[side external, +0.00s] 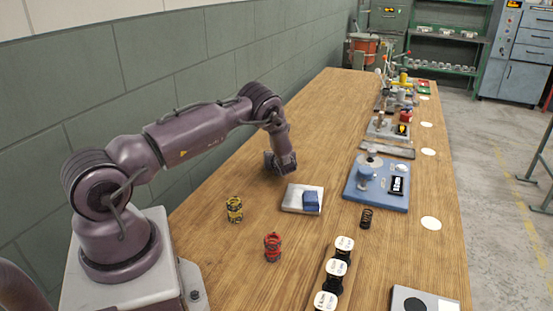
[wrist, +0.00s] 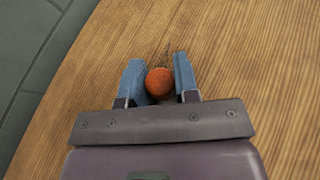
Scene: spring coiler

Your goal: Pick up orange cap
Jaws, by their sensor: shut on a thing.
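The orange cap (wrist: 159,83) shows in the wrist view as a rounded, rust-orange top between the two blue fingers. My gripper (wrist: 158,75) is shut on it, with one finger on each side. In the side external view my gripper (side external: 277,168) points down low over the wooden table, left of and behind the white-and-blue block. The cap is hidden there by my gripper. I cannot tell whether the cap touches the table.
A white pad with a blue block (side external: 290,200) lies nearby. A yellow-black coil (side external: 234,209) and a red coil (side external: 272,247) stand in front. A blue machine base (side external: 375,197), a dark spring (side external: 366,217) and a spool rack (side external: 336,268) stand right. The wall is left.

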